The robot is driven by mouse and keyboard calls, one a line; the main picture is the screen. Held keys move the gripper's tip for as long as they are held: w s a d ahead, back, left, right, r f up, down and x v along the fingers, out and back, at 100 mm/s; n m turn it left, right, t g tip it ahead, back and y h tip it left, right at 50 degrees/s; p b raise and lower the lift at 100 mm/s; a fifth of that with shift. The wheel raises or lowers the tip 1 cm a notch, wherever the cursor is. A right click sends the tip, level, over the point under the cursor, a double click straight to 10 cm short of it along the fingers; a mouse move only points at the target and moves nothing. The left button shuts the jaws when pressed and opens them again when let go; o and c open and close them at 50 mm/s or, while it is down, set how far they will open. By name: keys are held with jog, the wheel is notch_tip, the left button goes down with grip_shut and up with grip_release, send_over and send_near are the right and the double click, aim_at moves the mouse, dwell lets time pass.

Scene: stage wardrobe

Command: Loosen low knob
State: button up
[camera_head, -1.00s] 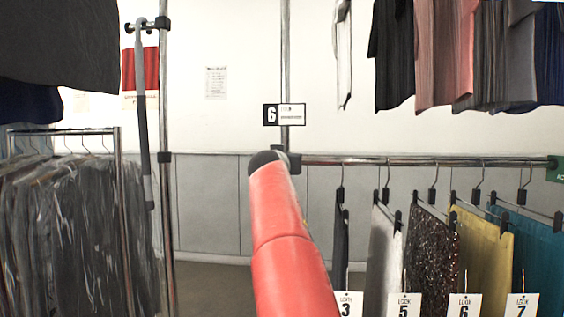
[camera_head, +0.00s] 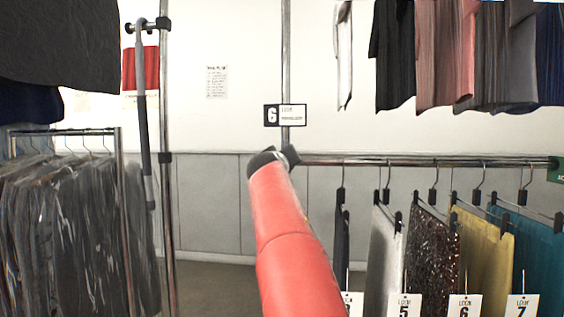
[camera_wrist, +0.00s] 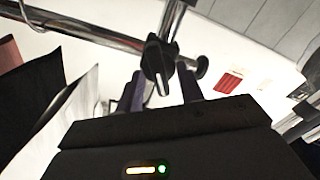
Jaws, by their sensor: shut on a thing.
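The low knob (camera_wrist: 157,60) is a black piece on the joint where the chrome rail meets the upright, with a silver pin below it. In the wrist view my gripper (camera_wrist: 160,74) has one dark finger on each side of it, shut on it. The exact contact is hard to see. In the head view my red arm reaches up to this joint, and its dark end hides the fingers. A black part of the joint (camera_head: 292,156) shows just right of the arm's end.
The chrome rail (camera_head: 400,160) runs right, hung with several tagged garments. A sign with a 6 (camera_head: 285,115) is on the upright above the joint. Bagged clothes (camera_head: 70,220) hang on a rack at left. A second black knob (camera_wrist: 202,66) is near the joint.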

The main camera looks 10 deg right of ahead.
jog(key=n, duration=0.3)
jog(key=n+p, duration=0.1)
jog(key=n, duration=0.7)
jog(key=shift+a+f+p, duration=0.2)
jog(key=shift+f+p, duration=0.05)
jog(key=shift+p, duration=0.15)
jog(key=shift+n, duration=0.4)
jog(key=o, duration=1)
jog(key=shift+c, duration=0.2)
jog(key=b+v, duration=0.4)
jog(key=v, duration=0.3)
jog(key=shift+s, duration=0.35)
